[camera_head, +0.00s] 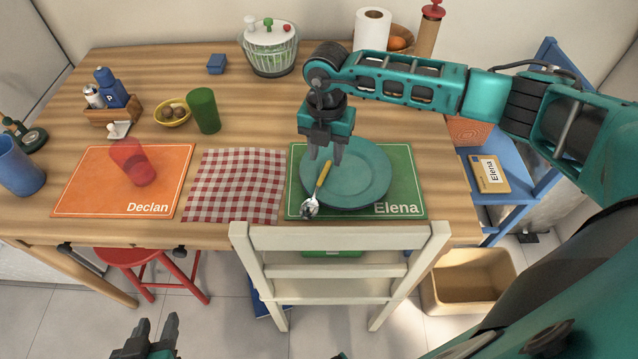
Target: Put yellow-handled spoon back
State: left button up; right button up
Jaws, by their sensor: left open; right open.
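The yellow-handled spoon (322,178) lies across the left rim of the teal plate (364,178), its bowl toward the front left over the green mat. The plate sits on the green Elena mat (293,196). My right gripper (325,156) points down just above the plate's left part, near the upper end of the spoon's handle. It is open and holds nothing that I can see. My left gripper (156,328) is low at the bottom edge, in front of the table and well away from the spoon. It is open and empty.
A white chair (338,238) stands against the table's front edge. An orange Declan mat (80,185) with a red cup (132,160) and a checked cloth (235,185) lie to the left. A green cup (203,110) and a salad spinner (268,50) stand behind. A blue shelf (500,170) is right.

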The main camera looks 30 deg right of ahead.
aim_at(326, 168)
jog(key=shift+s+f, duration=0.1)
jog(key=shift+f, duration=1.75)
jog(key=shift+d+f, duration=0.1)
jog(key=shift+f, duration=0.05)
jog(key=c, duration=0.6)
grip_shut()
